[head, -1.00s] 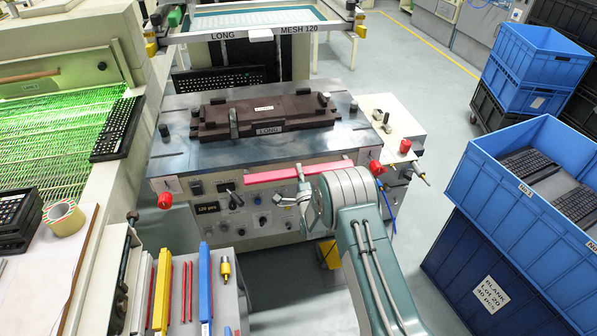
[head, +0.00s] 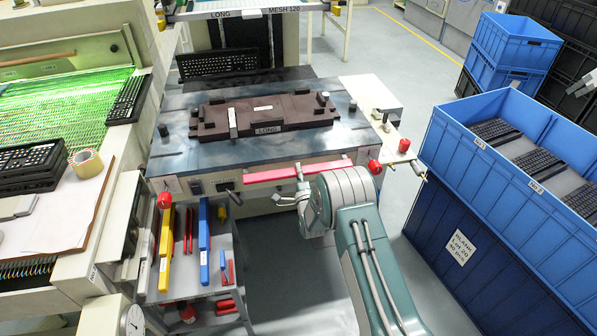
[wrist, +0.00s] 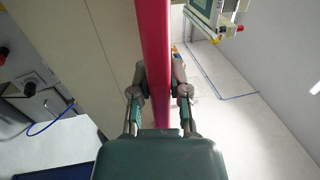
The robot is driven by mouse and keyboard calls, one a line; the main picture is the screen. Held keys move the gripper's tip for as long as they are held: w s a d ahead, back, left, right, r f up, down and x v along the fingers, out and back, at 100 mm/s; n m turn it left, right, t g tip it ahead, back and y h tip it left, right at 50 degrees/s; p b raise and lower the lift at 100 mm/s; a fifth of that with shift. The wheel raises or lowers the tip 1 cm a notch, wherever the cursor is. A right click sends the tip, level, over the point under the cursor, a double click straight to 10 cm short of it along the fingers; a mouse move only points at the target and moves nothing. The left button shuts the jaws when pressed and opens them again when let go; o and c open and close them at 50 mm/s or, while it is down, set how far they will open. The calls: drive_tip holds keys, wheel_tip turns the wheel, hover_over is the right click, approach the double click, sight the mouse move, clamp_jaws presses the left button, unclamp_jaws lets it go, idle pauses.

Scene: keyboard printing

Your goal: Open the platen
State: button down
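The brown platen labelled LONG (head: 267,112) lies flat on the steel top of the printing machine (head: 345,140). A long pinkish-red bar (head: 285,174) runs along the machine's front edge. My gripper (head: 285,198) is just below and in front of this bar in the head view, with its fingers pointing left. In the wrist view, my gripper (wrist: 160,88) has its fingers apart, one on each side of the red bar (wrist: 155,40). Whether the fingers touch the bar cannot be told. The bar's lower end is hidden behind my gripper's body.
Red knobs (head: 374,167) stick out at the front corner. A shelf with coloured tools (head: 204,245) stands below left. A blue bin with keyboards (head: 535,150) stands at right. A conveyor (head: 55,110) runs along the left. Grey floor (head: 290,285) shows below my arm.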

drive_tip(key=shift+s+d+f, duration=0.15)
drive_tip(key=shift+s+f, duration=0.05)
drive_tip(key=shift+f, duration=0.25)
drive_tip(key=c, duration=0.6)
unclamp_jaws()
drive_tip(key=shift+r, duration=0.15)
drive_tip(key=v, duration=1.2)
drive_tip(key=shift+w, duration=0.1)
